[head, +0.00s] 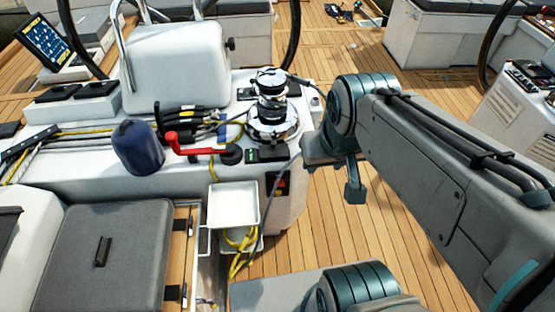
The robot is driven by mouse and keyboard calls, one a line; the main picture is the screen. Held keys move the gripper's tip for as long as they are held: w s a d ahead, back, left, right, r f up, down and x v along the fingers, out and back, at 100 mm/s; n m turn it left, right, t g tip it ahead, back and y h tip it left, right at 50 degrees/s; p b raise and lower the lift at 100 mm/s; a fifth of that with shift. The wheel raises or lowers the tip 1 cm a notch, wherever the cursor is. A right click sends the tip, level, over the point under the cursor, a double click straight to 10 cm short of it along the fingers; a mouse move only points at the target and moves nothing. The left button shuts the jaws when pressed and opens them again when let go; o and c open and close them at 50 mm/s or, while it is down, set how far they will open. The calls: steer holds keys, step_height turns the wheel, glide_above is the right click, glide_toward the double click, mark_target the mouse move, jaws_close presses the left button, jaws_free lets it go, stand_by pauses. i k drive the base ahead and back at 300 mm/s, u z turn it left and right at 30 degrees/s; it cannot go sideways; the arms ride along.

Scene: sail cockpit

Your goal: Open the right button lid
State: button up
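Two small black button housings sit side by side on the white cockpit top, just in front of the chrome winch (272,108). The right button lid (273,154) looks dark and closed. The left button (251,156) shows a small green mark; whether its lid is up is too small to tell. My gripper (350,188) hangs at the end of my arm, to the right of the housings and apart from them, over the deck side. Its fingers are seen partly edge-on, so their opening is unclear. I see nothing held in it.
A red lever (190,147) and a dark blue cylinder (137,147) stand left of the buttons. A white open bin (233,205) with yellow rope hangs below them. A red switch (283,186) is on the side panel. Teak deck (325,235) lies free to the right.

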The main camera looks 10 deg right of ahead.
mark_target(274, 150)
steer(key=u, duration=0.45)
steer(key=i, duration=0.9)
steer(key=z, duration=0.05)
